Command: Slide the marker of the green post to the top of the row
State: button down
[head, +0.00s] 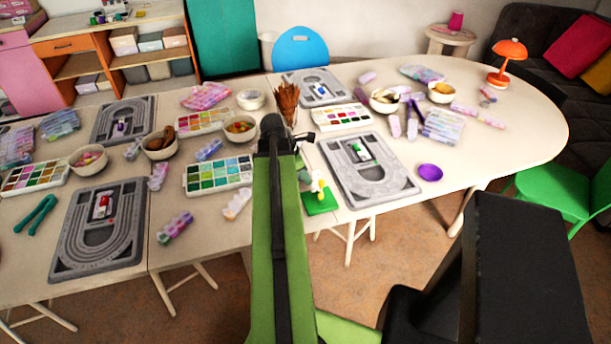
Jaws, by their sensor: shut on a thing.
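A grey bead board (392,186) lies on the table right of my arm. A small green post (362,150) stands on a white piece in its middle. The post's marker is too small to make out. My arm rises in front of the table, its dark far end left of this board. My gripper's fingers are hidden or cannot be told apart there. I cannot see what lies between them or whether they touch the marker.
Other boards carry a red post (102,205), a purple post (121,127) and a blue post (320,90). A green square object (320,201) is close beside my arm. Bowls and bead boxes crowd the table.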

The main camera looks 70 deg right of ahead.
jog(key=shift+f+b, duration=0.65)
jog(key=shift+f, duration=0.15)
jog(key=c, duration=1.4)
grip_release()
jog(key=p+v, duration=1.6)
jog(key=v, duration=0.1)
jog(key=shift+r, duration=0.25)
jog(key=shift+a, duration=0.1)
